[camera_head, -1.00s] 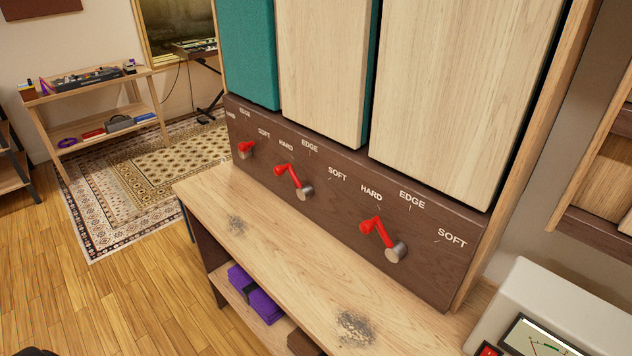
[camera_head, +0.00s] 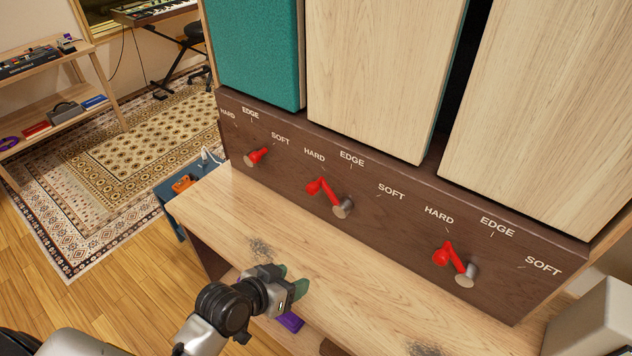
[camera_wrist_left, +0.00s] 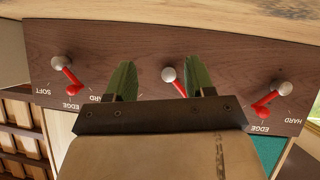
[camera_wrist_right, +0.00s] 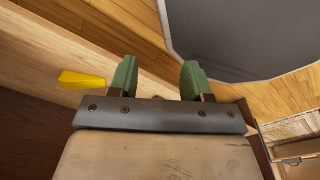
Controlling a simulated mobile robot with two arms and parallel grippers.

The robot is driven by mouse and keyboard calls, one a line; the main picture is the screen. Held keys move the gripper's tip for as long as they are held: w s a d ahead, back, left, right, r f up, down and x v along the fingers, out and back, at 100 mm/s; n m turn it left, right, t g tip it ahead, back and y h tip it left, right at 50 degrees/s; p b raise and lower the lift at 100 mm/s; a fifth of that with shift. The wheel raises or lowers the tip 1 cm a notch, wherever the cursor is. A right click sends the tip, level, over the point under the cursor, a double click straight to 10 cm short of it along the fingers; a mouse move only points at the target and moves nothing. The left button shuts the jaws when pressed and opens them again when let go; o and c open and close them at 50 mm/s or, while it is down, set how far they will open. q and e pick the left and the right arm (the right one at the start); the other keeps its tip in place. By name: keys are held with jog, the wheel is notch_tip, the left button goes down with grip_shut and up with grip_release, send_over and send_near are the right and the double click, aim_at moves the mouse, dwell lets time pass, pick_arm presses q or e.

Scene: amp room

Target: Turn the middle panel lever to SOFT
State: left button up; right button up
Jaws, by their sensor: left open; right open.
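The dark wooden panel (camera_head: 400,232) carries three red levers on grey hubs. The middle lever (camera_head: 330,196) points up-left at HARD; its SOFT mark is to the right. The left lever (camera_head: 257,156) points toward SOFT, and the right lever (camera_head: 455,262) toward HARD. My left gripper (camera_head: 293,281) is open and empty above the shelf, in front of and below the middle lever, apart from it. In the left wrist view, the middle lever (camera_wrist_left: 174,79) appears upside down between the fingertips, closer to the right finger. My right gripper (camera_wrist_right: 158,78) is open and shows only in its wrist view.
The wooden shelf (camera_head: 215,205) juts out below the panel. Tall wood-faced panels and a teal one (camera_head: 255,50) stand above it. A pale box (camera_head: 590,318) stands at lower right. A yellow object (camera_wrist_right: 80,79) lies near my right gripper's left finger in that wrist view.

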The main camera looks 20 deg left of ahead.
aim_at(308, 192)
pick_arm(q)
jog(key=w+a+r+n+t, duration=0.35)
jog(key=w+r+t, duration=0.4)
jog(key=w, duration=0.25)
jog(key=shift+m+g+h, duration=0.25)
jog(key=shift+m+h, duration=0.15)
jog(key=shift+m, duration=0.05)
jog(key=x, duration=0.3)
jog(key=p+x, duration=0.1)
jog(key=x, duration=0.6)
jog(key=shift+w+a+r, duration=0.1)
jog(key=shift+w+r, duration=0.05)
jog(key=shift+r, duration=0.2)
grip_shut()
